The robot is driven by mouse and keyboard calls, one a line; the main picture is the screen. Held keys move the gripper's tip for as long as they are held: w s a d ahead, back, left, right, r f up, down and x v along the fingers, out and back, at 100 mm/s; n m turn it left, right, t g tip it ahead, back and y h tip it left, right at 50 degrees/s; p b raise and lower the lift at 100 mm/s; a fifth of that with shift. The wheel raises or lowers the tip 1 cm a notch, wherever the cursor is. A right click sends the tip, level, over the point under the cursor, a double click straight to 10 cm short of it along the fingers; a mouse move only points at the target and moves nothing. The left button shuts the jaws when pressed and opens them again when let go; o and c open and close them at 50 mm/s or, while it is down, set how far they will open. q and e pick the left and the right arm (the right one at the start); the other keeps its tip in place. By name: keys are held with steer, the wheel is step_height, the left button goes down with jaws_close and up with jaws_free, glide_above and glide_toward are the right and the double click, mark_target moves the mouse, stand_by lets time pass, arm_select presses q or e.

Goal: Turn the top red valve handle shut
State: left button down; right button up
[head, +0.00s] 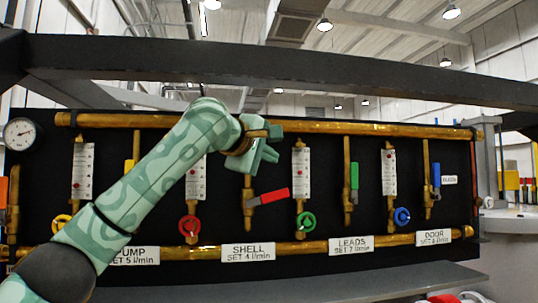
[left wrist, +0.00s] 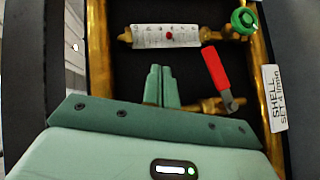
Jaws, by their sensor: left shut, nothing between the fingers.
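The red lever handle (head: 270,196) sits on the brass valve above the SHELL label (head: 248,251). It sticks out to the right and tilts slightly up, across the vertical brass pipe. It also shows in the left wrist view (left wrist: 216,68), angled beside the fingers. My left gripper (head: 268,153) is in front of the panel, just above the lever and near the upper part of that pipe. In the left wrist view its fingers (left wrist: 160,72) are together and empty, apart from the lever. My right gripper is not in view.
A red round knob (head: 189,226) is left of the lever, and a green round knob (head: 306,221) is right. Green (head: 354,175) and blue (head: 436,174) levers stand further right. A pressure gauge (head: 19,134) is far left. A dark beam (head: 300,70) crosses above the panel.

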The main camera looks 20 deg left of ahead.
arm_select(q)
steer(key=s+d+r+b, duration=0.1)
steer(key=s+r+b, duration=0.1)
steer(key=s+r, duration=0.3)
steer(key=shift+s+d, duration=0.2)
steer(key=shift+d, duration=0.2)
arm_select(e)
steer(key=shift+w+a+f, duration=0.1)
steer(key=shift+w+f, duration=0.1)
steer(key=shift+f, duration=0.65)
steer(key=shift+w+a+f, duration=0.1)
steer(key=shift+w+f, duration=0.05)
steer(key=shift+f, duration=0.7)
